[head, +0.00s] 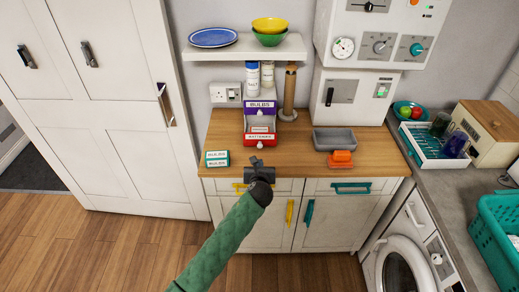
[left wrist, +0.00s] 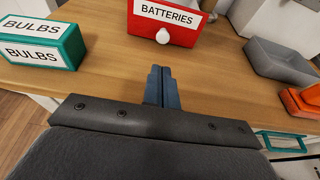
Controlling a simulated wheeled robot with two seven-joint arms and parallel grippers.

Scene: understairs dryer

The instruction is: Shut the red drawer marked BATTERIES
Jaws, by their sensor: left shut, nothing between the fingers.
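The red drawer (head: 260,142) marked BATTERIES is on the wooden counter, below a purple drawer (head: 260,105) marked BULBS. The red drawer stands pulled out toward me, with its inside showing from above behind the front. In the left wrist view its red front (left wrist: 190,33) shows the white label and a white round knob (left wrist: 163,36). My left gripper (head: 256,161) is shut and empty, just in front of the red drawer. Its fingertips (left wrist: 161,72) point at the front, below the knob in the picture, with a gap of bare counter between. My right gripper is out of view.
A teal BULBS box (head: 217,158) lies left of my gripper; it also shows in the left wrist view (left wrist: 40,50). A grey tray (head: 334,140) and an orange object (head: 341,159) stand to the right. A paper-roll holder (head: 290,90) stands behind.

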